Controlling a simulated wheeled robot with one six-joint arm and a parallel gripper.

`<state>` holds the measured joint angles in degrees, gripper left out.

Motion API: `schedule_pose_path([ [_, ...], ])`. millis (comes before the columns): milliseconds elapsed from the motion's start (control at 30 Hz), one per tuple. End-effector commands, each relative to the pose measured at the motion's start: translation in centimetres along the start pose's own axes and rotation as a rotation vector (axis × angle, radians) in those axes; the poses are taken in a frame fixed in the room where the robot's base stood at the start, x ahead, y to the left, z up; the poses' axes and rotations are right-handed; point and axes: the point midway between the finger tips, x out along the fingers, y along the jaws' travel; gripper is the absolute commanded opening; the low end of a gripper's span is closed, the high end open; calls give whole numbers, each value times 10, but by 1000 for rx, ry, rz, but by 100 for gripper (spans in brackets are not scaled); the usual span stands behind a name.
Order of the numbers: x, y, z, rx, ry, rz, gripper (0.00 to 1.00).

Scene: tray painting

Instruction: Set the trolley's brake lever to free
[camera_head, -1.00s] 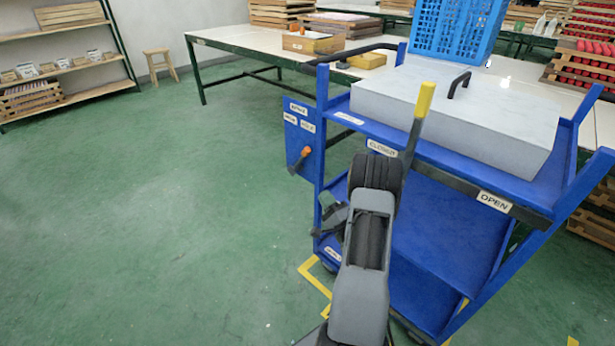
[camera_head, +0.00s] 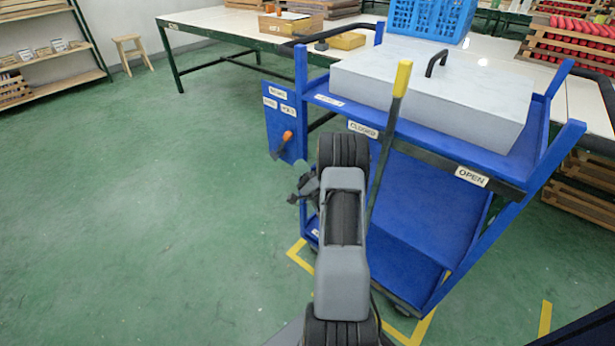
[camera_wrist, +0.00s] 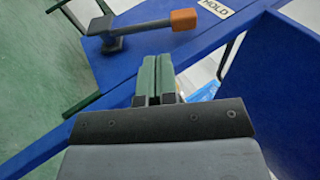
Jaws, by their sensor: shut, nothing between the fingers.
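The brake lever (camera_head: 287,137) has an orange grip and is on the blue side panel (camera_head: 282,120) at the trolley's left. In the wrist view its orange grip (camera_wrist: 185,19) points right towards the HOLD label (camera_wrist: 216,8), with its dark pivot (camera_wrist: 110,42) at left. My gripper (camera_head: 306,186) is below and slightly right of the lever in the head view, partly hidden by my arm. In the wrist view the greenish fingers (camera_wrist: 156,75) are shut together and empty, below the lever's arm in the picture, with no visible contact.
The blue trolley (camera_head: 430,215) carries a pale box (camera_head: 430,90) on top. A tall yellow-tipped lever (camera_head: 401,80) rises beside my arm, with CLOSED (camera_head: 363,129) and OPEN (camera_head: 471,176) labels on the front rail. Green floor (camera_head: 150,220) is clear at left.

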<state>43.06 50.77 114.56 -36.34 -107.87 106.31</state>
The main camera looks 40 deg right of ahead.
Motion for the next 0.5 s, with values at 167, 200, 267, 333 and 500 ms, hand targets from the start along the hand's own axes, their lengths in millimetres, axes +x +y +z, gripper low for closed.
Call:
schedule_pose_path([
  [167,32,1,1,0,-3,-2,0],
  [200,37,1,1,0,-3,-2,0],
  [267,45,1,1,-1,-3,-2,0],
  [333,54,1,1,1,-2,-1,0],
  [500,66,1,0,0,-1,0,0],
])
